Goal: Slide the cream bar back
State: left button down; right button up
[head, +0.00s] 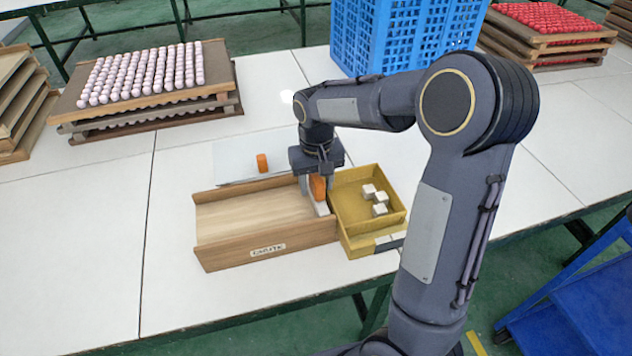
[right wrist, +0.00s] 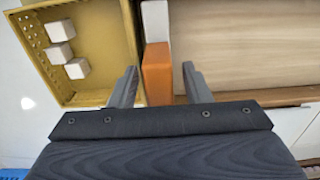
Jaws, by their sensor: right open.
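A cream bar (head: 321,208) lies at the right end of the open wooden tray (head: 255,205); in the right wrist view its pale end (right wrist: 155,22) shows at the top. An upright orange block (head: 317,187) stands in line with it, toward the back, and also shows in the right wrist view (right wrist: 157,75). My right gripper (right wrist: 159,68) is open, pointing down, with one finger on each side of the orange block and a gap on both sides. My left gripper is not in view.
A yellow bin (head: 347,228) with several white cubes (right wrist: 60,52) stands right beside the tray. Another orange piece (head: 262,163) stands on a pale sheet (head: 228,164) behind the tray. A blue crate (head: 385,40) is at the back.

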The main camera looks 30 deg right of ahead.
jog(key=shift+c, duration=0.3)
grip_shut()
jog(key=w+a+p, duration=0.1)
jog(key=w+a, duration=0.1)
jog(key=a, duration=0.6)
jog(key=w+a+p, duration=0.1)
jog(key=w+a, duration=0.1)
jog(key=a, duration=0.6)
jog(key=w+a+p, duration=0.1)
jog(key=a, duration=0.7)
jog(key=shift+w+a, duration=0.15)
jog(key=shift+w, duration=0.25)
jog(key=shift+a, duration=0.2)
